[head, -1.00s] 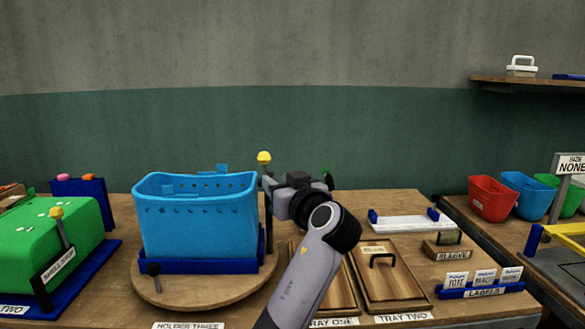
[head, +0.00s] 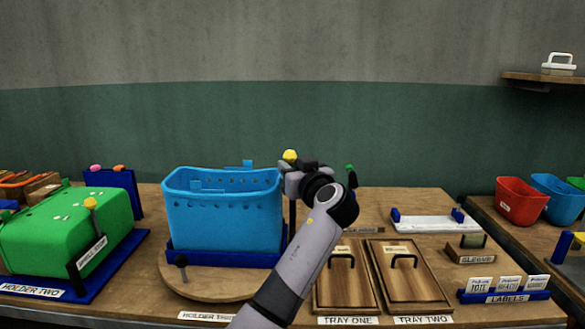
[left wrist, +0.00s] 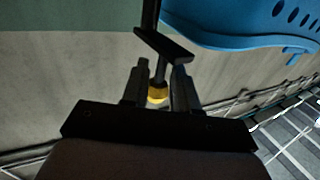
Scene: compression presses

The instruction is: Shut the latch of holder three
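Holder three (head: 187,253) is a blue cradle on a round wooden turntable, with a blue perforated basket (head: 223,222) seated in it. Its latch is a dark upright post with a yellow knob (head: 290,155) at the basket's right side. My left gripper (head: 289,172) is at this post, just below the knob in the head view. In the left wrist view the two dark fingers (left wrist: 160,72) stand apart on either side of the post, with the yellow knob (left wrist: 157,94) between them. Slim gaps seem to show beside the post. My right gripper is out of view.
Holder two (head: 33,289) with a green load (head: 65,228) stands at the left. Tray one (head: 342,280) and tray two (head: 404,275) lie to the right. A labels rack (head: 505,296) and a white plate with blue ends (head: 432,223) are farther right.

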